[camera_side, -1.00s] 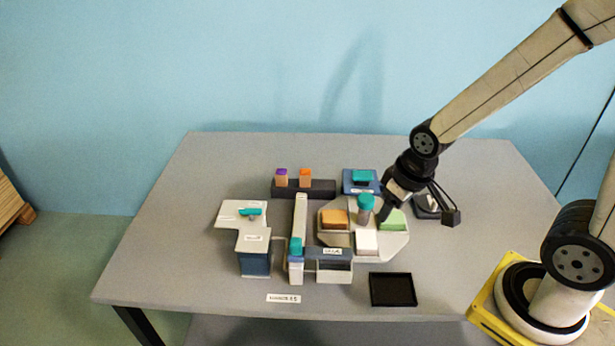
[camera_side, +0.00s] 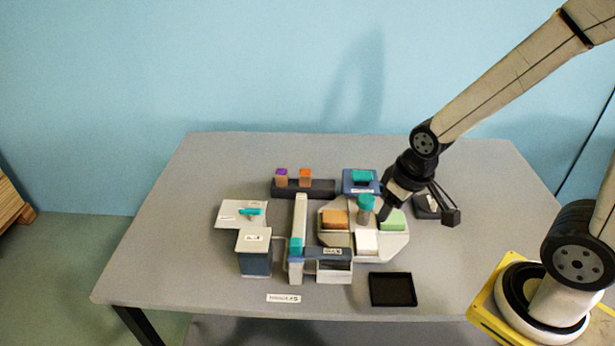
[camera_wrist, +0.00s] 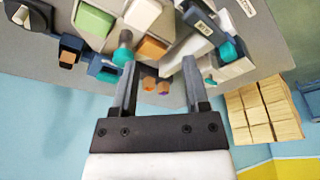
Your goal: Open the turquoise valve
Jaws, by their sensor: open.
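The turquoise valve appears to be the small turquoise handle (camera_side: 250,211) on a white plate (camera_side: 229,210) at the left of the table. A turquoise piece (camera_wrist: 208,80) at the right in the wrist view may be the same handle, partly behind a finger. My gripper (camera_side: 385,211) is over the right part of the table, well to the right of this handle. In the wrist view my gripper (camera_wrist: 159,64) has its two fingers apart with nothing held. A turquoise-capped post (camera_side: 366,204) stands close beside the fingers; touching cannot be told.
A tray with orange, white and green blocks (camera_side: 391,219) lies under my gripper. A blue box (camera_side: 361,181) and dark rack (camera_side: 318,190) are behind. The front left table is clear.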

